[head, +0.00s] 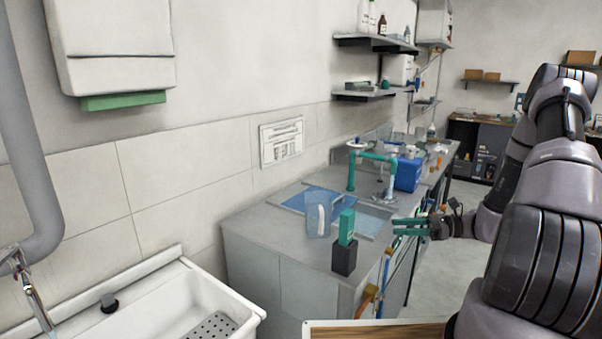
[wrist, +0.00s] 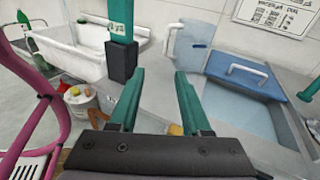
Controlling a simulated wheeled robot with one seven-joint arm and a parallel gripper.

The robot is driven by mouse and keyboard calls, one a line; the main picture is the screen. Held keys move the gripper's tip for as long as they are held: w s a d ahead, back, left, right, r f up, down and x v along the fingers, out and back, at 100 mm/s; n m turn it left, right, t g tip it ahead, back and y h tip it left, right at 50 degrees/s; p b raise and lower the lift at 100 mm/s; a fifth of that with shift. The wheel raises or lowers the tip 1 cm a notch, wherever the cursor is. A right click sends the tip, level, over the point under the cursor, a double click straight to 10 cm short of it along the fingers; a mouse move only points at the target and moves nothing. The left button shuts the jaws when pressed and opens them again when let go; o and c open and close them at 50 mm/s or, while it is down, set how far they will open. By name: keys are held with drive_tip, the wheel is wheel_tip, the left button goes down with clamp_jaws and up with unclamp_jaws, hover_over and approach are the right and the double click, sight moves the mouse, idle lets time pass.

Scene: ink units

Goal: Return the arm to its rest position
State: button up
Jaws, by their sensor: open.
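My gripper (head: 410,227) is at the right side of the head view, with its green fingers pointing left beside the counter's near edge. In the wrist view the gripper (wrist: 155,95) is open, with nothing between its fingers. My arm reaches in from the right of the head view. A green device (head: 347,226) stands upright in a black holder (head: 344,258) on the near corner of the counter, apart from the fingers. In the wrist view the green device (wrist: 121,18) shows ahead and left of the fingers.
A clear pitcher (head: 319,222) stands on the counter (head: 265,232) near a blue lid (head: 320,199). A blue box (head: 407,174) and green taps (head: 372,157) are farther back. A white sink (head: 165,305) is at lower left. Open floor (head: 440,270) lies right of the counter.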

drive_tip(key=s+a+r+n+g+h, duration=0.25)
drive_tip(key=r+n+h, duration=0.2)
drive_tip(key=r, duration=0.55)
drive_tip(key=s+a+r+n+g+h, duration=0.25)
drive_tip(key=s+r+n, duration=0.2)
drive_tip(key=r, duration=0.45)
drive_tip(key=s+r+n+t+h, duration=0.6)
drive_tip(key=s+r, duration=0.8)
drive_tip(key=r, duration=0.3)
drive_tip(key=t+h, duration=0.1)
drive_tip(key=t, duration=0.1)
drive_tip(key=shift+s+r+n+t, duration=0.2)
drive_tip(key=shift+r+n+t, duration=0.05)
drive_tip(key=shift+n+t, duration=0.15)
drive_tip(key=shift+a, duration=0.1)
